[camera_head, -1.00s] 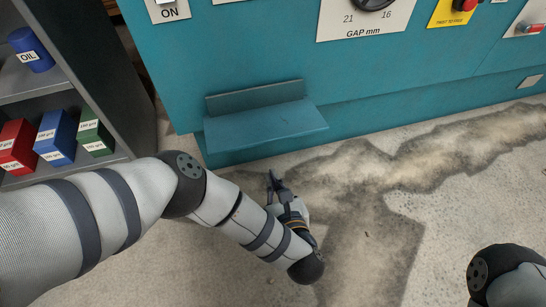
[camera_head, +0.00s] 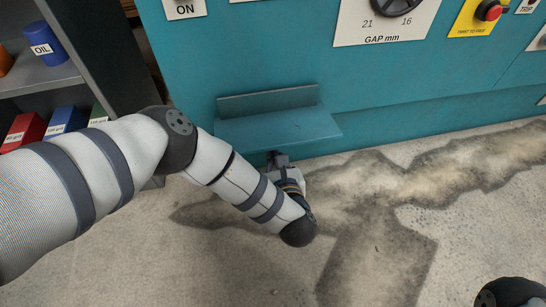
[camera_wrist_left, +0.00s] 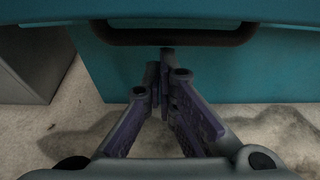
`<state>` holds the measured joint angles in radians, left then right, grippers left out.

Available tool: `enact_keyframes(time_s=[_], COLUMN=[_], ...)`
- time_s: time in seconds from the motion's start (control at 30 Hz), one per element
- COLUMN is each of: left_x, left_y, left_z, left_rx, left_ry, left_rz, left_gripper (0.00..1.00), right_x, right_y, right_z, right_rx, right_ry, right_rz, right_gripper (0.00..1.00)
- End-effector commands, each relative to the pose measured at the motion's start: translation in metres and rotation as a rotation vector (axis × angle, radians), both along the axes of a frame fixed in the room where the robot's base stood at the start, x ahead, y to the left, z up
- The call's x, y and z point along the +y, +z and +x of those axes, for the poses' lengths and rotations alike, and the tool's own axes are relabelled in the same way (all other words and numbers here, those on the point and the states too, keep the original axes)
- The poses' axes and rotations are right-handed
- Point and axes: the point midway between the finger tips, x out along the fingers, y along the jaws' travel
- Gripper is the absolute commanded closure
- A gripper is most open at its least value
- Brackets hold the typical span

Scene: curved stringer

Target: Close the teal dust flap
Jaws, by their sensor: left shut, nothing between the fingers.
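The teal dust flap (camera_head: 278,128) sticks out like a shelf from the low front of the teal machine, with a raised strip (camera_head: 268,102) behind it. My left gripper (camera_head: 277,156) is at the flap's front edge, low and near the middle; the flap hides part of its fingertips. In the left wrist view a teal edge (camera_wrist_left: 50,22) spans the top, with a dark curved bar (camera_wrist_left: 125,38) below it. There my left gripper (camera_wrist_left: 166,75) is shut and empty, its tips just below the bar. I cannot tell whether they touch. My right gripper is out of view.
A grey shelf (camera_head: 45,77) with an oil can (camera_head: 46,44) and boxes stands at the left. The stained concrete floor (camera_head: 375,225) is clear in front.

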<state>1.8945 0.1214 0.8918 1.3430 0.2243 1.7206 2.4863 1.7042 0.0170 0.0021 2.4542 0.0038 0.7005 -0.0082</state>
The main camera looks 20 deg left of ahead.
Motion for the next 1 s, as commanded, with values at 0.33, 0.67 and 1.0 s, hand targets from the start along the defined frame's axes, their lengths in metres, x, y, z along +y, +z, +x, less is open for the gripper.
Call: enact_keyframes(time_s=[0.33, 0.67, 1.0], left_x=[-0.001, -0.002, -0.004], left_y=[0.007, 0.012, 0.022], left_z=[-0.002, -0.004, -0.005], left_rx=[0.03, 0.076, 0.133], left_ry=[0.001, 0.001, 0.001], left_rz=[-0.022, -0.052, -0.092], left_gripper=[1.0, 1.0, 1.0], right_x=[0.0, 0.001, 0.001], right_y=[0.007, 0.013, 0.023], right_z=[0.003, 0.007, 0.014], right_rx=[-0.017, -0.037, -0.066], right_ry=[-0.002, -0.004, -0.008], right_rz=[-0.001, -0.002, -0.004], right_gripper=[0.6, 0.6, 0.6])
